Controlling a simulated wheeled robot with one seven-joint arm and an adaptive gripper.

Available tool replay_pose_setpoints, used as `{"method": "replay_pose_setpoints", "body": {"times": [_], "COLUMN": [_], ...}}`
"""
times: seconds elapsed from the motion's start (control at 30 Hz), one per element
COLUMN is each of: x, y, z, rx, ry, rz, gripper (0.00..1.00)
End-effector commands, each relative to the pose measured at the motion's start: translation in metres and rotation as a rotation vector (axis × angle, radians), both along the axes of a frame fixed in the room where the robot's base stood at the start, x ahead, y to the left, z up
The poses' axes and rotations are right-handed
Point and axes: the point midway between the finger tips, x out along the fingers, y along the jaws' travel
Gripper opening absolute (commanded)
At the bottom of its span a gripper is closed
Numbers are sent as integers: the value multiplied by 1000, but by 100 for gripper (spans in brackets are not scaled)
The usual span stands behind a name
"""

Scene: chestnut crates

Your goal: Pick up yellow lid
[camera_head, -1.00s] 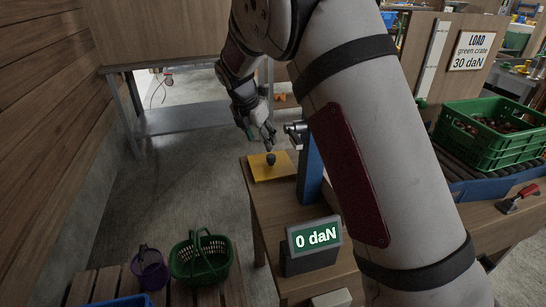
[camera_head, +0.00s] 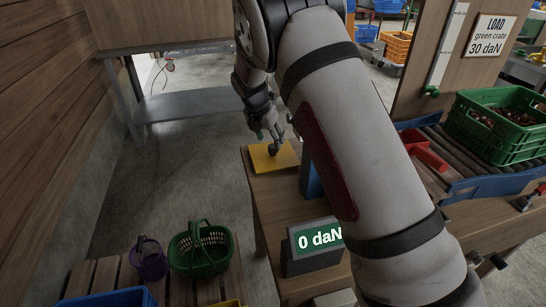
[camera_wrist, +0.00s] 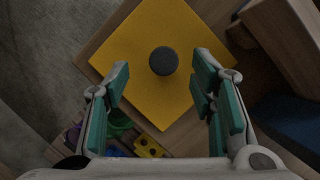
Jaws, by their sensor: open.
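The yellow lid (camera_head: 268,160) is a flat square plate with a round dark knob (camera_head: 273,149) at its middle. It lies on the far left part of the wooden table. My gripper (camera_head: 266,135) is above the lid, close to the knob. In the wrist view the lid (camera_wrist: 130,50) and its knob (camera_wrist: 163,61) show between and just beyond the fingertips of my gripper (camera_wrist: 160,78). The teal finger pads are wide apart and nothing is between them. The gap in height between fingers and knob is hard to tell.
A display reading 0 daN (camera_head: 318,243) and a blue post (camera_head: 310,178) stand on the table near the lid. A green crate (camera_head: 497,134) sits on rollers at right. A green basket (camera_head: 200,250) and purple basket (camera_head: 149,262) stand on slats at lower left.

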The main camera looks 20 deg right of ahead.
Motion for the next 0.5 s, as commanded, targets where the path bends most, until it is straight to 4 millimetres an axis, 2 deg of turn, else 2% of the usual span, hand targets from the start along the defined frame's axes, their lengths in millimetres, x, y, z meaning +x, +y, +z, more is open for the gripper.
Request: {"method": "replay_pose_setpoints", "body": {"times": [0.3, 0.5], "x": [8, 10], "y": [-13, -16], "z": [-39, -46], "rx": [-1, 0], "ry": [3, 0], "rz": [-1, 0], "gripper": [51, 51]}}
